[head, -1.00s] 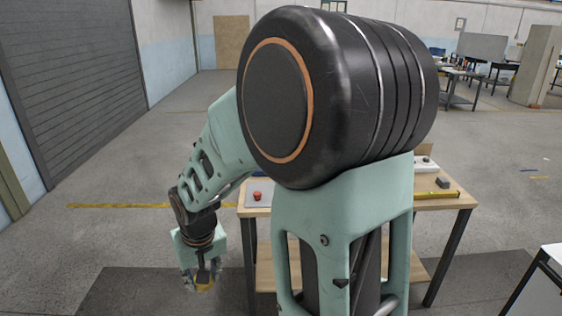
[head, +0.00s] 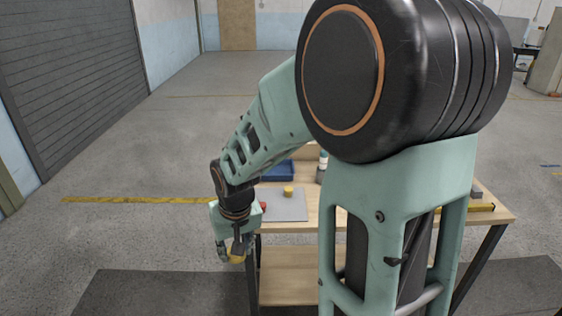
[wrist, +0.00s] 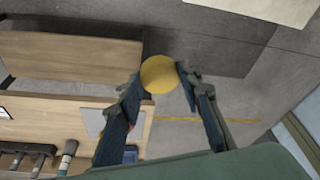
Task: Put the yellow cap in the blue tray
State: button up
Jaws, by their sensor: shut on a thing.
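A round yellow cap (wrist: 158,76) is between the fingertips of my gripper (wrist: 157,80) in the wrist view. In the head view my gripper (head: 237,250) points down beside the table's left end, over the floor, with the cap (head: 236,257) at its tips. The blue tray (head: 278,172) is at the back left of the table, partly hidden by my arm. Its inside is hard to see.
A grey mat (head: 286,207) lies on the wooden table (head: 300,228). A second small yellow piece (head: 288,191) stands on it, and a red piece (head: 263,206) is at its left edge. A yellow level (head: 470,208) lies at the right. The floor left of the table is clear.

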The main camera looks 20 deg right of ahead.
aim_at(275, 173)
jog(key=i+l, duration=0.7)
jog(key=i, duration=0.25)
jog(key=i+l, duration=0.35)
jog(key=i+l+z, duration=0.05)
jog(key=i, duration=0.05)
